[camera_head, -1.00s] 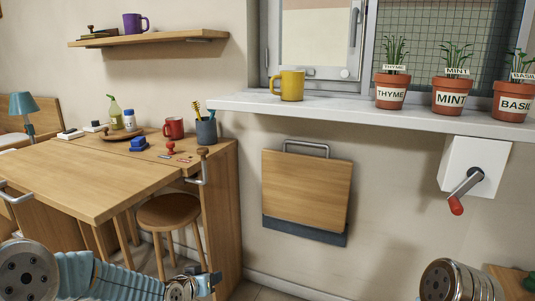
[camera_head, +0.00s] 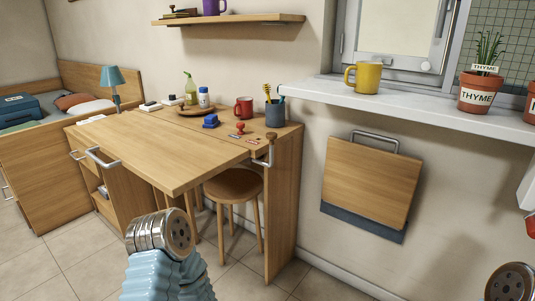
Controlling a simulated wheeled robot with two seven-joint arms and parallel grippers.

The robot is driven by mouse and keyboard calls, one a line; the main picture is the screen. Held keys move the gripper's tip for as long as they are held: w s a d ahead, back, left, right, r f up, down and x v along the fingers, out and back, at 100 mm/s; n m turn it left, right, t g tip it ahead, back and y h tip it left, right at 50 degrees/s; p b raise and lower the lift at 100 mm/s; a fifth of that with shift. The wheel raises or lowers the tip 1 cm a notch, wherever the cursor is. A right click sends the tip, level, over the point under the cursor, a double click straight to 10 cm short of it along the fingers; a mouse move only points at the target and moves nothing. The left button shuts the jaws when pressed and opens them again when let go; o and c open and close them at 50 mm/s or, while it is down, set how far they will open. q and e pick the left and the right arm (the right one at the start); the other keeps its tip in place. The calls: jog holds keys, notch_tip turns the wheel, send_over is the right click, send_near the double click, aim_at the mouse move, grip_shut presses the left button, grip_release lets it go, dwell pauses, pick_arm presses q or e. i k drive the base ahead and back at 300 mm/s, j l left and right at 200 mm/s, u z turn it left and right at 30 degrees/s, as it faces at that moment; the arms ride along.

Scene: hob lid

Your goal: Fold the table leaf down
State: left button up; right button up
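The table leaf (camera_head: 160,150) is a light wooden board. It is raised level, in line with the fixed wooden top (camera_head: 222,137) at the wall. A metal bar handle (camera_head: 101,158) is on its front-left edge. A metal catch with a wooden knob (camera_head: 270,138) stands at the right end, by the seam. A wooden stool (camera_head: 233,187) is partly under the leaf. One of my arms shows at bottom centre, below the leaf and apart from it in the picture. Part of another arm link shows at bottom right. Neither gripper's fingers are in view.
On the fixed top are a red mug (camera_head: 243,107), a pen cup (camera_head: 275,113), a blue object (camera_head: 211,121) and a red stamp (camera_head: 240,127). The leaf is bare. A folded panel (camera_head: 371,183) hangs under the sill (camera_head: 420,106). Floor (camera_head: 80,252) is open at left.

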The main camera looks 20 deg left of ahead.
aim_at(175, 159)
jog(key=u, duration=1.35)
